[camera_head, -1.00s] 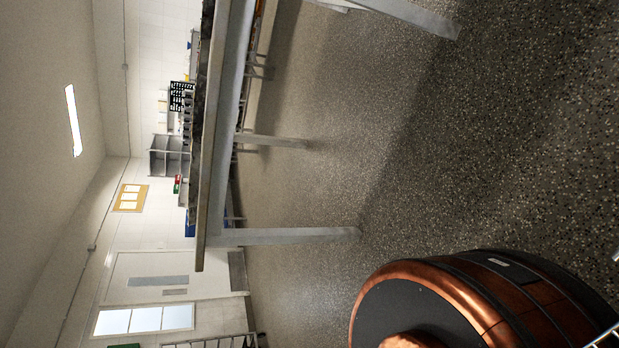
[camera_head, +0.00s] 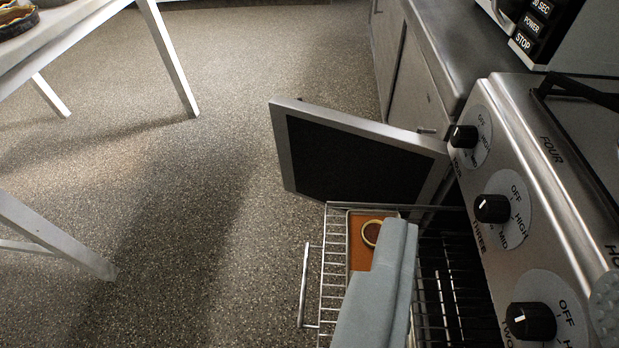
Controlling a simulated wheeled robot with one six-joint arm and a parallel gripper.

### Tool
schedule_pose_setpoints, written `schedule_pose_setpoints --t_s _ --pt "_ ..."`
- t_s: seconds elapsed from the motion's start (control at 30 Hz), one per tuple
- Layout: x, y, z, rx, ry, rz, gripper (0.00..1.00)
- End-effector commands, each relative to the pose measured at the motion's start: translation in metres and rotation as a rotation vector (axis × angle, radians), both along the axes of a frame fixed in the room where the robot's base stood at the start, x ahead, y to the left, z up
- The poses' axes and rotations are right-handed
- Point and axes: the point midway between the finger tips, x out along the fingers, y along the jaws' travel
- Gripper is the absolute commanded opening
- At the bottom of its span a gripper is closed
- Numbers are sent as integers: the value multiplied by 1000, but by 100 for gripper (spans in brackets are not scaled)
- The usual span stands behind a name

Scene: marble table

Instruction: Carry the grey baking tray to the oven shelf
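A shallow tray with an orange-brown inside (camera_head: 360,258) and a thin pale rim lies on the pulled-out wire oven shelf (camera_head: 333,262). A small round tart (camera_head: 371,232) sits in it. A smooth pale grey-blue part (camera_head: 378,290) crosses above the shelf and hides much of the tray. It looks like part of my arm or gripper, but I cannot tell which. Another pale grey, knobbly piece (camera_head: 606,308) shows at the right edge. No pair of fingertips is clear, and I cannot see a grip on the tray.
The oven door (camera_head: 358,155) stands open beyond the shelf. The stove front with black knobs (camera_head: 491,208) is close on the right, with a steel counter (camera_head: 447,45) behind it. White table legs (camera_head: 170,60) stand at left. The speckled floor (camera_head: 215,190) between is clear.

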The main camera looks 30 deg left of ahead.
Motion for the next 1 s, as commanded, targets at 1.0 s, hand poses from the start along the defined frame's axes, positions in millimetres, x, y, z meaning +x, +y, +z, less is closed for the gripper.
schedule_pose_setpoints --t_s 1.0 --pt "-90 0 66 103 -311 -21 48"
